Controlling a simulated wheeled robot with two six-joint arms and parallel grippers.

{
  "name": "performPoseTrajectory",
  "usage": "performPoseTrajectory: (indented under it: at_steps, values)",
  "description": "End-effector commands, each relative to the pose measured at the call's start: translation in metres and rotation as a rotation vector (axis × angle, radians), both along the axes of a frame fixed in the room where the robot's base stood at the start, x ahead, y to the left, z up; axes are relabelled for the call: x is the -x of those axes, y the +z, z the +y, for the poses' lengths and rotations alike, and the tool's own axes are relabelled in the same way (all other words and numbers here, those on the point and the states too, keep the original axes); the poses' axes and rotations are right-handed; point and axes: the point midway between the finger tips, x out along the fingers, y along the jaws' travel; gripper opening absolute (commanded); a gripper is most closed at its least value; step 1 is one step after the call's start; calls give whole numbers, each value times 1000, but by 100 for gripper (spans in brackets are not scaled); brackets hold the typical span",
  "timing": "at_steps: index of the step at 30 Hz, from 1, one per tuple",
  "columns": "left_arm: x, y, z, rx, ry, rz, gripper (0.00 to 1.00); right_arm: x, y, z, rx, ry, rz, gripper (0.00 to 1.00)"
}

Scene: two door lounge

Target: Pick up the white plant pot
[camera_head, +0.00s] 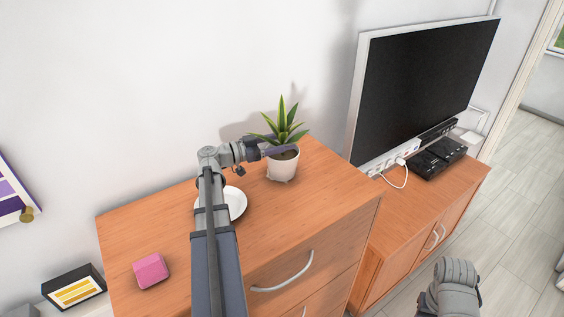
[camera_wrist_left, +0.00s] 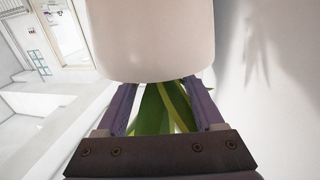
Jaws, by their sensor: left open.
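The white plant pot (camera_head: 283,168) stands upright on the wooden dresser (camera_head: 330,200), near its back right corner, with a spiky green plant (camera_head: 282,115) in it. My left gripper (camera_head: 292,144) is open at the pot's rim, with its purple fingers reaching to either side of the plant. In the left wrist view the pot (camera_wrist_left: 150,40) fills the top, just beyond the fingertips, and green leaves (camera_wrist_left: 160,108) show between the fingers. I cannot tell whether the fingers touch the pot. My right gripper is not visible.
A white plate (camera_head: 236,203) lies on the dresser, partly behind my left arm. A pink block (camera_head: 150,270) sits at the front left. A television (camera_head: 425,85) and a black box (camera_head: 438,158) stand on the lower cabinet to the right. The wall is close behind the pot.

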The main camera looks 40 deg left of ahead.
Motion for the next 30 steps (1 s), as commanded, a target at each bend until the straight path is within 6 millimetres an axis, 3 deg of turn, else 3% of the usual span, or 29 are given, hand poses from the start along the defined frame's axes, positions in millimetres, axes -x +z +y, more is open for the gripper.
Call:
performPoseTrajectory:
  at_steps: [6,13,30]
  values:
    - [-27,0,-16,0,-2,0,69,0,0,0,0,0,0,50]
    - [-29,0,-17,0,1,0,69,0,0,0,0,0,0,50]
    - [-29,0,-17,0,0,0,6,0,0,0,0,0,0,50]
